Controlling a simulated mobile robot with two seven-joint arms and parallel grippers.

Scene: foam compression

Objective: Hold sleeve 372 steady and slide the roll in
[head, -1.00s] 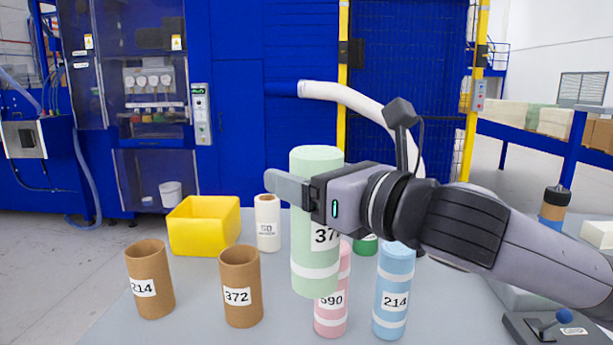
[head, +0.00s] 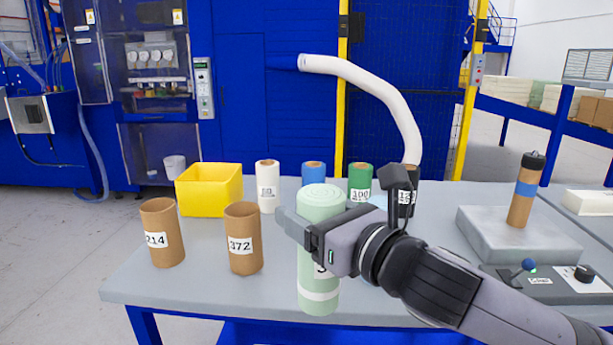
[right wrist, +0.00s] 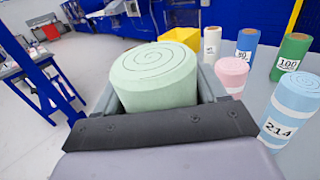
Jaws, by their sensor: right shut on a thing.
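My right gripper (head: 300,228) is shut on a pale green roll (head: 318,272) with a spiral top. The roll is upright at the front of the table, right of sleeve 372; the gripper covers most of its label. I cannot tell how high its lower end is above the table. In the right wrist view the green roll (right wrist: 155,78) sits between the fingers. Sleeve 372 (head: 243,255), an open brown tube, stands upright on the table, apart from the roll and gripper. My left gripper is not in view.
Brown sleeve 214 (head: 162,252) stands left of sleeve 372. A yellow bin (head: 208,192), a white roll (head: 267,180), a blue roll (head: 313,172) and green roll 100 (head: 360,176) stand behind. Pink (right wrist: 232,76) and light blue (right wrist: 292,98) rolls show in the wrist view.

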